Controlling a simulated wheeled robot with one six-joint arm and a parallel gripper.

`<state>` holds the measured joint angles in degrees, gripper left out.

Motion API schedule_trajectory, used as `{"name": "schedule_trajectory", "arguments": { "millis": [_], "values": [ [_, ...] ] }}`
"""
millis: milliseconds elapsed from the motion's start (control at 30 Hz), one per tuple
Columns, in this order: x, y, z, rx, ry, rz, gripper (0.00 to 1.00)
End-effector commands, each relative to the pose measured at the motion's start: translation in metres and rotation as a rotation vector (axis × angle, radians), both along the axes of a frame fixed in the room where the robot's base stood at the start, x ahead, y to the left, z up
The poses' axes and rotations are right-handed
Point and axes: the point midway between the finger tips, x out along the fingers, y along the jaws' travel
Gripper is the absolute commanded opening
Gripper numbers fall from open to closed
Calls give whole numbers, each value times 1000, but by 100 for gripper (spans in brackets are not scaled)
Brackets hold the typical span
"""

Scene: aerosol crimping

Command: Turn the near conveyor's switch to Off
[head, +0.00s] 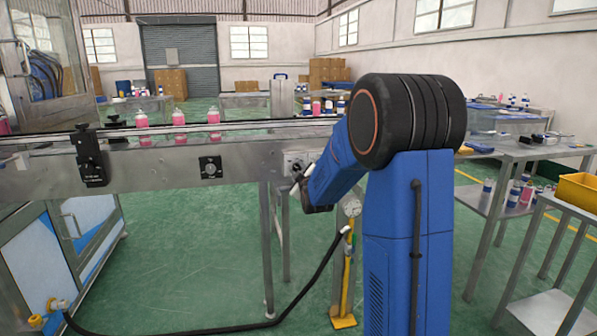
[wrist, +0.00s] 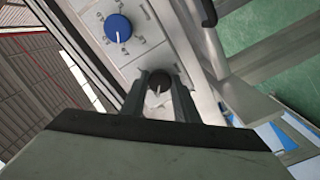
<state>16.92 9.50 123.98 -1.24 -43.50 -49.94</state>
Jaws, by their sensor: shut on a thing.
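A black round switch knob (wrist: 158,82) with a white pointer line shows in the wrist view on a light metal panel. My gripper (wrist: 165,77) has its two dark fingers on either side of the knob, shut on it. The near conveyor (head: 140,172) is a long metal frame in the head view. At its right end a small control panel (head: 292,158) is partly hidden by my blue arm, and my gripper is there, largely out of sight. The switch's Off mark cannot be read.
A blue knob (wrist: 117,28) with a white pointer sits near the black one in the wrist view. Another black dial (head: 210,167) is on the conveyor's side. Pink bottles (head: 178,117) stand on the belt. A yellow stand (head: 346,285) with a hose is below.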

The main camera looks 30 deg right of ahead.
Motion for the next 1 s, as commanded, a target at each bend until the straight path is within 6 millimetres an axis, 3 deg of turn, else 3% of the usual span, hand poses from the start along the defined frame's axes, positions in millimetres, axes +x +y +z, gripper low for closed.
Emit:
{"name": "schedule_trajectory", "arguments": {
  "millis": [267,300,367,400,767,1000],
  "values": [
    [0,1,-1,-1,2,1,5],
    [0,1,-1,-1,2,1,30],
    [0,0,-1,-1,2,1,44],
    [0,1,-1,-1,2,1,46],
    [-4,1,0,-1,0,0,46],
    [-37,11,1,-1,0,0,46]
  ]
}}
